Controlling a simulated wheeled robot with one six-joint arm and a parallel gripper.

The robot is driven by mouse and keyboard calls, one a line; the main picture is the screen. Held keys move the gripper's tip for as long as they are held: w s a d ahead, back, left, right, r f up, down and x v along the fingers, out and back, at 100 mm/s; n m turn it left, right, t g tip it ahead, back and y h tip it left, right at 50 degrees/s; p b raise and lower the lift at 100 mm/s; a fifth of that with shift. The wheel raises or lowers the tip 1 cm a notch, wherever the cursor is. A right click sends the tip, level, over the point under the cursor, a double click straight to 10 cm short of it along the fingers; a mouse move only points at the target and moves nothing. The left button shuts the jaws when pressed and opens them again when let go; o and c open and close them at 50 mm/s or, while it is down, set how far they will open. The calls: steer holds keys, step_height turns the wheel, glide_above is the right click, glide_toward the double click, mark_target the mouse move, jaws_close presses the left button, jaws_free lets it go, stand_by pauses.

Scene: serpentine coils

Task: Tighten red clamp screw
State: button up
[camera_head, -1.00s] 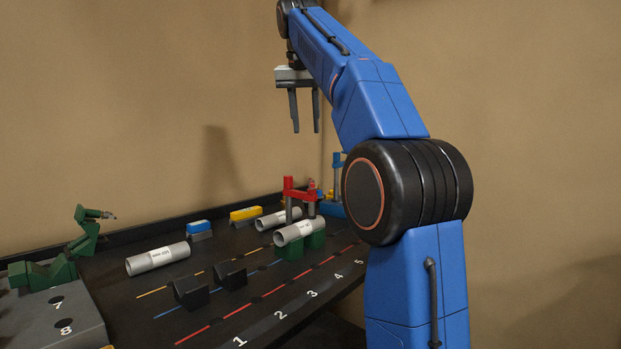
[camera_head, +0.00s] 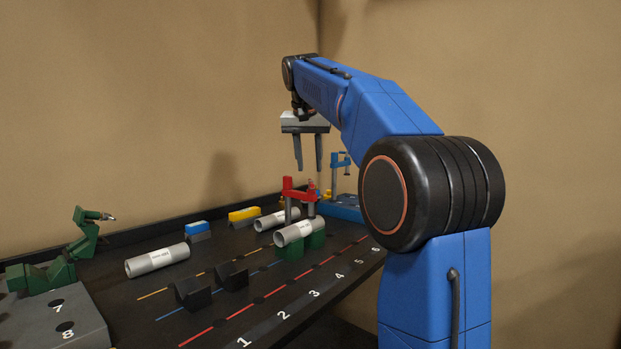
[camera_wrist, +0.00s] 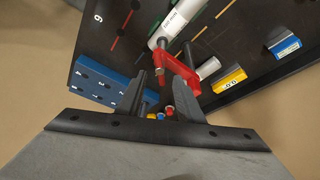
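The red clamp (camera_head: 300,194) stands upright on the black bench, by the grey labelled pipe (camera_head: 296,233) on green supports. Its small screw top (camera_head: 310,183) shows at the right end of the red arm, too small to make out how far it is turned. My gripper (camera_head: 309,168) points down above the clamp, fingers apart with nothing between them. In the wrist view the red clamp (camera_wrist: 181,71) lies beyond and between the open fingers (camera_wrist: 160,85), which partly cover the view of it. I see no contact in either view.
A blue rack (camera_head: 345,213) with a blue clamp (camera_head: 340,165) stands right of the red clamp. A second pipe (camera_head: 270,221), a loose pipe (camera_head: 157,260), black V-blocks (camera_head: 231,275), a yellow block (camera_head: 244,214) and a blue block (camera_head: 197,228) lie leftward. A wall rises behind.

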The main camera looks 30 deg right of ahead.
mark_target(311, 181)
steer(key=shift+x, duration=2.65)
